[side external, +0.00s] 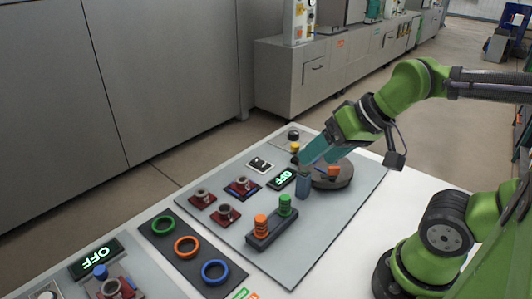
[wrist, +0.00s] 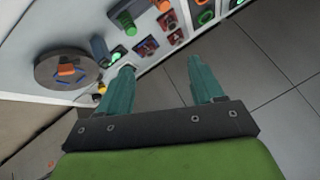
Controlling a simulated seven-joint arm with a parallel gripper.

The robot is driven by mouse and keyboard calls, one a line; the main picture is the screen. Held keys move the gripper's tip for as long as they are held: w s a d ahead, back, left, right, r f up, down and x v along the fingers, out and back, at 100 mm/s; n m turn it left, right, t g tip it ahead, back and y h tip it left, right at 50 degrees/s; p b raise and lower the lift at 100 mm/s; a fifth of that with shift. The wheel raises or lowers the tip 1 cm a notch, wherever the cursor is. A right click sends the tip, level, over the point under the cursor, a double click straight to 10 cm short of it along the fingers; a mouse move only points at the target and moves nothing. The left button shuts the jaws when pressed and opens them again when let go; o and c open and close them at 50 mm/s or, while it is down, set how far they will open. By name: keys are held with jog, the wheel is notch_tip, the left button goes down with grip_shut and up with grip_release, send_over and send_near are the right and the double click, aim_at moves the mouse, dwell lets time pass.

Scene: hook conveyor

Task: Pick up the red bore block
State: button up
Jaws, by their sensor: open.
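My gripper (side external: 318,156) is open and empty above the back right of the grey panel. Its two teal fingers (wrist: 160,68) are spread wide in the wrist view, with the panel edge and floor beyond them. An orange-red block (side external: 333,171) lies on the dark round disc (side external: 325,183), just below and right of the fingers; it also shows in the wrist view (wrist: 67,70), left of both fingers. Several red blocks with grey round tops (side external: 226,214) sit mid-panel. I cannot tell for certain which is the red bore block.
An upright blue-grey post (side external: 303,187) stands close below the fingers, beside a lit OFF display (side external: 281,179). A dark holder with orange and green cylinders (side external: 270,230) stands at the front. Coloured rings lie on a dark plate (side external: 160,250). The panel's front right is clear.

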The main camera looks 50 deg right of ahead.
jog(key=w+a+f+n+g, duration=0.1)
jog(key=w+a+f, duration=0.1)
jog(key=m+g+h, duration=0.2)
jog(key=m+h, duration=0.1)
jog(key=h, duration=0.2)
send_near(201, 189)
notch_tip(201, 189, down, 3)
jog(key=shift+s+a+f+y, duration=0.1)
jog(key=shift+s+a+y, duration=0.05)
jog(key=shift+y, duration=0.15)
jog(key=shift+w+d+x, duration=0.15)
jog(key=shift+x, duration=1.15)
jog(key=shift+w+d+x, duration=0.1)
jog(key=shift+d+x, duration=0.1)
jog(key=shift+x, duration=1.1)
jog(key=shift+c, duration=0.5)
grip_shut()
